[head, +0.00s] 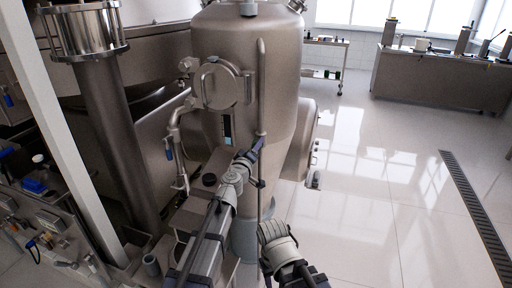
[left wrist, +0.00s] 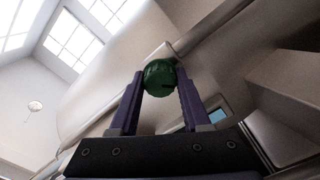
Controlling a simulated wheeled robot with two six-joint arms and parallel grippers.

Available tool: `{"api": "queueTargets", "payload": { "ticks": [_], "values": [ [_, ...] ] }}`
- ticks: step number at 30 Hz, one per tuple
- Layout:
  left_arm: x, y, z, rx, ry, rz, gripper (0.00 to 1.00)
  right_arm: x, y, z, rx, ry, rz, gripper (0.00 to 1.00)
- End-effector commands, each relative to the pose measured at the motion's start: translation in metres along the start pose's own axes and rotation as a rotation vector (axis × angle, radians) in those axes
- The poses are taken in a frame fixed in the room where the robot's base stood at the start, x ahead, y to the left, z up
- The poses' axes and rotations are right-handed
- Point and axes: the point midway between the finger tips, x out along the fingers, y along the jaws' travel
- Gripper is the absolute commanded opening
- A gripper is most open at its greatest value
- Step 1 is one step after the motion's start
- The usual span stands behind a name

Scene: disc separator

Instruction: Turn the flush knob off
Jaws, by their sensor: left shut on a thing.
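A round green knob (left wrist: 160,77) with a ridged rim sits between the two purple fingers of my left gripper in the left wrist view. I take it for the flush knob. My left gripper (head: 258,144) is shut on it, with one finger on each side. In the head view the gripper is at the front of the large steel separator (head: 260,85), beside its vertical pipe (head: 261,90), and the knob itself is hidden there. My right arm shows at the bottom middle of the head view, but I cannot make out its gripper.
A small screen (head: 227,128) is on the separator left of my left gripper. A thin pipe with a blue-handled valve (head: 169,154) stands further left. A panel with several valves (head: 45,195) is at the far left.

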Motion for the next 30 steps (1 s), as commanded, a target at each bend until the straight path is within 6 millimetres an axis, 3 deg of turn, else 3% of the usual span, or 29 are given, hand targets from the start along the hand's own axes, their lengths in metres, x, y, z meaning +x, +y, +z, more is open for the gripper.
{"api": "queueTargets", "payload": {
  "ticks": [18, 30],
  "values": [
    [-0.0003, -0.0015, 0.0003, -0.560, 0.000, 0.000, 0.00, 0.0014, -0.0001, -0.0001, 0.000, 0.000, 0.000, 0.50],
    [-0.0004, -0.0019, 0.0006, -0.780, 0.000, 0.000, 0.00, 0.0019, -0.0002, -0.0001, 0.000, 0.000, 0.000, 0.50]
  ]
}}
